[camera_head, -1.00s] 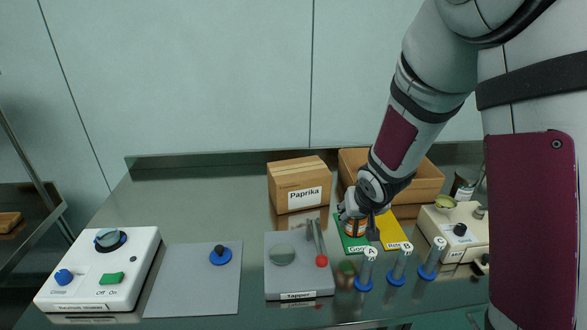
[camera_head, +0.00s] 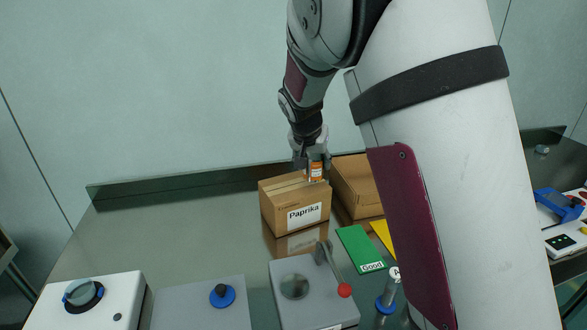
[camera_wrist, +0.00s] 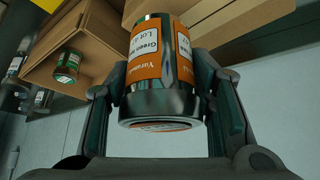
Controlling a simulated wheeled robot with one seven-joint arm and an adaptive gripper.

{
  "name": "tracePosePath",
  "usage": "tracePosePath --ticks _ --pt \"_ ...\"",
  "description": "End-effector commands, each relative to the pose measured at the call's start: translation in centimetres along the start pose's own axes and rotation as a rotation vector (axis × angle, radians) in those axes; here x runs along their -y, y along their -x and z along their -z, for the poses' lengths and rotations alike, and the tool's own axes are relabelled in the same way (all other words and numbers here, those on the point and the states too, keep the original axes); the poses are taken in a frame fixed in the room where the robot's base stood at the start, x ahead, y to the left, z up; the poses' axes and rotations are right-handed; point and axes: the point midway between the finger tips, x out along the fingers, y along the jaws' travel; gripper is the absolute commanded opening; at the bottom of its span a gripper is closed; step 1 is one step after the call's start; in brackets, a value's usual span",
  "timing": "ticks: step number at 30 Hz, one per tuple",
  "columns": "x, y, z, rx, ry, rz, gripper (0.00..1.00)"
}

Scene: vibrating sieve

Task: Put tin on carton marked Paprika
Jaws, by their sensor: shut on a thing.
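The tin (camera_head: 315,172) has an orange label and a metal rim. It is between the fingers of my gripper (camera_head: 311,160), which is shut on it. The tin also fills the middle of the wrist view (camera_wrist: 160,70), held upside down in that picture. The carton marked Paprika (camera_head: 285,213) is a closed brown box on the table. The tin is at the carton's top, toward its right back part. I cannot tell whether the tin's bottom touches the carton.
An open brown box (camera_head: 355,185) stands right of the carton; a green-labelled tin (camera_wrist: 68,66) shows in such a box. A green Good mat (camera_head: 362,248), a yellow mat (camera_head: 382,236) and a grey tapper (camera_head: 300,295) with a red-knobbed lever lie in front. The table left of the carton is clear.

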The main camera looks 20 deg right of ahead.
Motion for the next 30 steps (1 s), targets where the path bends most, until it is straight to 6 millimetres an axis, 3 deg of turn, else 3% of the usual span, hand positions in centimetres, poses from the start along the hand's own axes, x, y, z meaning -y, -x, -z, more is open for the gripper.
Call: tracePosePath --ticks 6,15,22,30 --pt "4.0 -0.8 0.6 -0.001 0.002 -0.001 0.17" --pt "6.0 -1.3 0.8 0.0 0.001 0.0 0.17" --pt "5.7 -4.0 -1.0 0.001 0.001 -0.002 0.17" --pt "5.8 -4.2 -1.1 -0.001 0.0 0.0 0.17"
